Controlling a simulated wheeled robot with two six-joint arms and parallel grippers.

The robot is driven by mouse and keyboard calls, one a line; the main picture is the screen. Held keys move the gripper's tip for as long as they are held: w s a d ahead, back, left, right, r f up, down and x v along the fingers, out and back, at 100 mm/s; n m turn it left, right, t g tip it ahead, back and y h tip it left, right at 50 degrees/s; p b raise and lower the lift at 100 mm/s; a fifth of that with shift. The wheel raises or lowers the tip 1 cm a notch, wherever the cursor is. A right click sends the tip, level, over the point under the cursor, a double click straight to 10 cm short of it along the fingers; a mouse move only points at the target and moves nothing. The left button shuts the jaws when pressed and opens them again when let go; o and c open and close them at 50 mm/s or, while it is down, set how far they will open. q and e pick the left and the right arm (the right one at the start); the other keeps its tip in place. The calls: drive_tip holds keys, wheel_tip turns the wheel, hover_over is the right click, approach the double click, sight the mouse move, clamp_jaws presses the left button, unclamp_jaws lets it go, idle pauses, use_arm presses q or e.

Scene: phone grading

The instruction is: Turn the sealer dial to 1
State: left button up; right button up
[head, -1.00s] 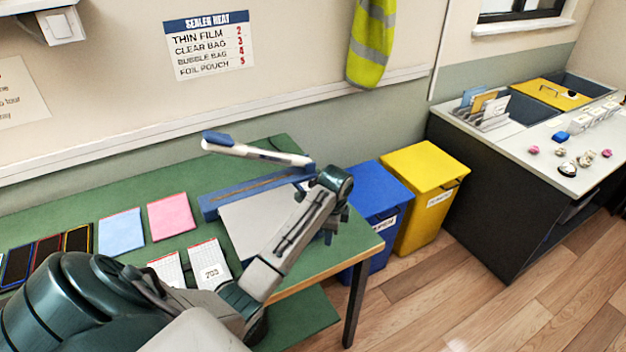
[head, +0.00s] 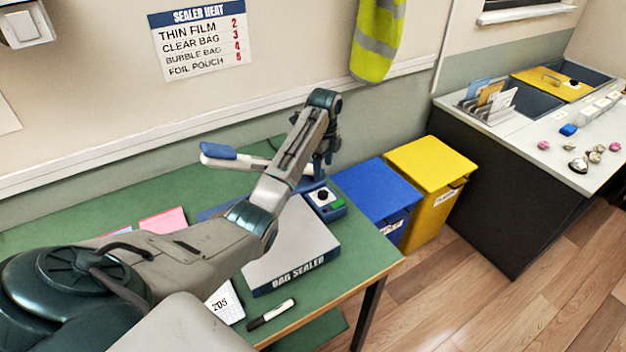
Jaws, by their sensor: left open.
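The bag sealer (head: 290,250) stands on the green table, a grey box with "BAG SEALER" on its front edge. Its lever with a blue handle (head: 222,152) is raised and partly hidden behind my left arm. The dial (head: 322,196) is a small dark knob on the blue control panel at the sealer's right end, beside a green button. Its setting is too small to read. My left gripper (head: 318,174) is open, pointing down just behind and above the dial, apart from it as far as I can tell. My arm partly hides its fingers. My right gripper is not in view.
A wall sign (head: 201,40) headed "SEALER HEAT" lists bag types with numbers. A marker (head: 271,314) and a card marked 205 (head: 224,302) lie in front of the sealer. Blue (head: 372,186) and yellow (head: 432,165) bins stand right of the table.

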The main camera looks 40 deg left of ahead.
use_arm(q)
drive_tip(key=p, duration=0.2)
hover_over(323, 192)
drive_tip(key=f, duration=0.4)
drive_tip(key=shift+s+d+f, duration=0.15)
drive_tip(key=shift+d+f, duration=0.05)
drive_tip(key=shift+f, duration=0.2)
drive_tip(key=f, duration=0.1)
drive_tip(key=f+p, duration=0.1)
drive_tip(key=f, duration=0.3)
drive_tip(key=shift+a, duration=0.3)
drive_tip(key=shift+d+f, duration=0.1)
drive_tip(key=shift+f, duration=0.1)
drive_tip(key=c, duration=1)
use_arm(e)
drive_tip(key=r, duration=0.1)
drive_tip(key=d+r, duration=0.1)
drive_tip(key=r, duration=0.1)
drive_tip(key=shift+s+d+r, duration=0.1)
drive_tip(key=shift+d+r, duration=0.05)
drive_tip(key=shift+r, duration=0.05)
